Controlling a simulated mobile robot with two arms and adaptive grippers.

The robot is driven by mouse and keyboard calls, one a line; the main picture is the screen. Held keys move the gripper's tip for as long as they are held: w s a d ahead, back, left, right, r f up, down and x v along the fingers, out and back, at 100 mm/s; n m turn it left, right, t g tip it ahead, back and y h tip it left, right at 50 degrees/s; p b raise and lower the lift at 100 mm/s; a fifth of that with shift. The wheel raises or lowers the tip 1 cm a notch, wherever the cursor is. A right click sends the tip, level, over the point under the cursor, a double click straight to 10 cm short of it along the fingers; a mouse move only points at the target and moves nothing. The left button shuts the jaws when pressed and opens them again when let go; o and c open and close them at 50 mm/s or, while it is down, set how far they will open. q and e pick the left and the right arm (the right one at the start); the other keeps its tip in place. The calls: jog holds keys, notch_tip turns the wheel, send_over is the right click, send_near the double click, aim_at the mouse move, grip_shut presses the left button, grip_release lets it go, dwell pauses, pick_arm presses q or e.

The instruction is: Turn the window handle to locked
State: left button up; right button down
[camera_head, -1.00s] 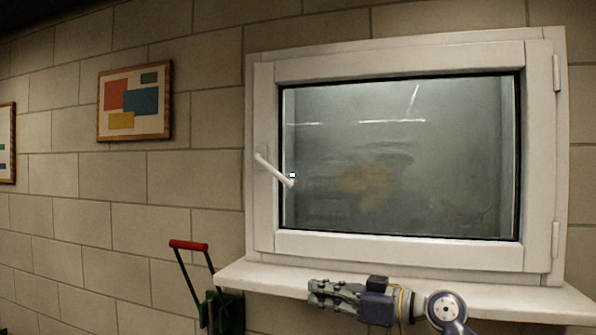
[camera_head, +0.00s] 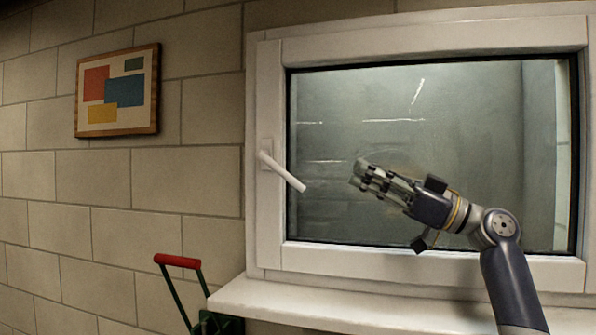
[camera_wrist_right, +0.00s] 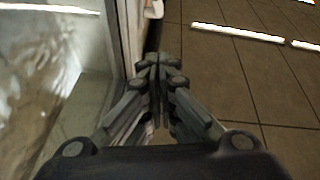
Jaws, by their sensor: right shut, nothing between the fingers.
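The white window handle (camera_head: 283,173) sits on the left side of the window frame (camera_head: 266,220) and slants down to the right, its free end over the edge of the glass. My right gripper (camera_head: 358,173) is in front of the glass, to the right of the handle with a visible gap. Its fingers point left, and it is shut and empty. The right wrist view shows the closed fingers (camera_wrist_right: 160,62) beside the window; a white piece at the top there may be the handle, but I cannot tell. My left gripper is not in view.
A white sill (camera_head: 290,300) juts out below the window. A red-handled green object (camera_head: 178,262) stands at the lower left, near the sill's end. A framed picture (camera_head: 118,91) hangs on the block wall.

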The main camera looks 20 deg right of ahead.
aim_at(286, 172)
jog(key=w+a+r+p, duration=0.1)
jog(key=w+a+p, duration=0.6)
jog(key=a, duration=0.2)
jog(key=shift+w+r, duration=0.2)
jog(key=shift+w, duration=0.05)
jog(key=shift+d+f, duration=0.1)
